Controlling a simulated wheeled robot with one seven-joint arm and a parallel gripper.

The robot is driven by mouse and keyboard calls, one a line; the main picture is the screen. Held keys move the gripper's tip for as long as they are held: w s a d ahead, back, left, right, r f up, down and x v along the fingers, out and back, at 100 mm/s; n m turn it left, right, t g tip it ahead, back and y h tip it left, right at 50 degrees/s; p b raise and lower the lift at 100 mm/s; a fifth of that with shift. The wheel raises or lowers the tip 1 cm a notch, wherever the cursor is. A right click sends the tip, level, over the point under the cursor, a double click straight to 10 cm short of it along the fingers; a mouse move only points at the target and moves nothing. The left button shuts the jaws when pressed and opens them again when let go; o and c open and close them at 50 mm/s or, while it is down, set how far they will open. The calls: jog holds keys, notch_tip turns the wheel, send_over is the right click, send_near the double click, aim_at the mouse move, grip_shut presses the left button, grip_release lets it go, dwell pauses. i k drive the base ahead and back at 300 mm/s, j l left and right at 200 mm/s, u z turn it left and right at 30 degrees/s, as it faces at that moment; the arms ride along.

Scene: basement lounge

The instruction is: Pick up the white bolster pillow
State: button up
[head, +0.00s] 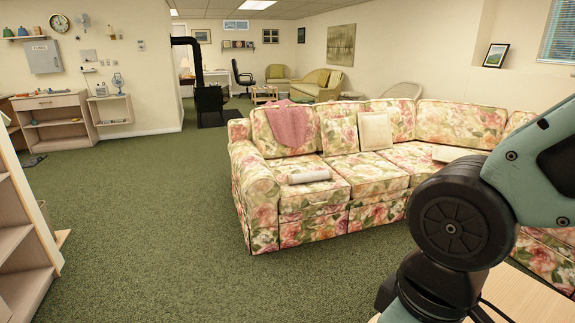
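The white bolster pillow (310,176) is a small pale cylinder. It lies on its side on the left seat cushion of the floral sofa (325,207), near the front edge of the cushion. It is well ahead of me across the carpet. My teal and black arm fills the lower right of the head view, far from the pillow. My gripper is outside the view.
A pink throw (287,125) hangs over the sofa back, and a cream square pillow (375,131) leans beside it. Green carpet (150,215) is open left of the sofa. A shelf unit (25,245) stands close at left. A wooden surface (525,295) is at lower right.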

aim_at(325, 175)
jog(key=i+j, duration=0.15)
jog(key=j, duration=0.2)
jog(key=i+j, duration=0.2)
jog(key=j, duration=0.2)
jog(key=i+j, duration=0.15)
jog(key=j, duration=0.2)
jog(key=i+j, duration=0.15)
jog(key=j, duration=0.2)
jog(key=i+j, duration=0.2)
jog(key=j, duration=0.2)
jog(key=i+j, duration=0.1)
jog(key=i, duration=0.55)
jog(key=i+j+z, duration=0.1)
jog(key=i, duration=0.5)
jog(key=i+j, duration=0.15)
jog(key=i, duration=0.5)
jog(key=i+l, duration=0.6)
jog(key=i+l+z, duration=0.15)
jog(key=i+l, duration=0.4)
jog(key=i, duration=0.25)
